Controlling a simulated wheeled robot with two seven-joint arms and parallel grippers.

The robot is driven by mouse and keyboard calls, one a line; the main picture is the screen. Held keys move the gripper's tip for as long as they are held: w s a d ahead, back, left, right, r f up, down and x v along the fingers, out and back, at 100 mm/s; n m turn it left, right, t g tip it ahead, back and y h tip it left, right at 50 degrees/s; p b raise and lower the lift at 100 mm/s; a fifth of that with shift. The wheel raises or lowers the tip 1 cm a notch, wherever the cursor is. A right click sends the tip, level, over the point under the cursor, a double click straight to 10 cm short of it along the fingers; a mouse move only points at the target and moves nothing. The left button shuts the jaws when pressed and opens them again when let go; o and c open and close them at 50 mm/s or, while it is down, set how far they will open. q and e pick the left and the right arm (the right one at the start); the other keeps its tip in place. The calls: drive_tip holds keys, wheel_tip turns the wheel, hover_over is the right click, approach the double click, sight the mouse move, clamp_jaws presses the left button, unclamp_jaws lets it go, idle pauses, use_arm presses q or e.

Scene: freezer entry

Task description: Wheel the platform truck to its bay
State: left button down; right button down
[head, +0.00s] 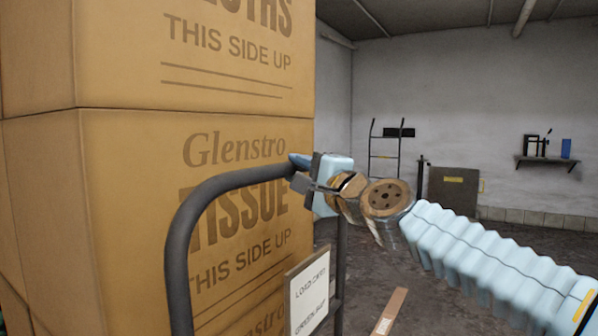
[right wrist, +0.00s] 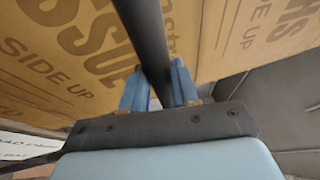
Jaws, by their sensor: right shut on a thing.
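The platform truck's dark push handle (head: 176,245) rises in the foreground of the head view, bent over at the top. Tall stacked cardboard boxes (head: 130,190) stand right behind it and fill the left half. A white sign (head: 308,290) hangs on the handle frame. My right gripper (head: 303,172) is shut on the handle at its upper right corner. In the right wrist view the dark handle bar (right wrist: 147,40) passes between the two blue fingers (right wrist: 158,90). The truck's deck and wheels are out of view. My left gripper is not in view.
A hand truck (head: 385,150) stands at the back wall, with a brown panel (head: 453,190) to its right. A shelf (head: 547,160) with small items hangs at the right. A flat brown strip (head: 390,312) lies on the floor. Floor right of the boxes looks largely open.

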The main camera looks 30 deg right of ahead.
drive_tip(key=shift+s+d+r, duration=0.2)
drive_tip(key=shift+d+r, duration=0.1)
drive_tip(key=shift+r, duration=0.3)
drive_tip(key=c, duration=0.9)
unclamp_jaws()
drive_tip(key=shift+o, duration=0.3)
drive_tip(key=shift+f, duration=0.15)
drive_tip(key=shift+w+a, duration=0.1)
drive_tip(key=shift+f, duration=0.1)
drive_tip(key=v, duration=1.3)
drive_tip(key=shift+s+b, duration=0.3)
drive_tip(key=shift+s, duration=0.1)
drive_tip(key=shift+f, duration=0.1)
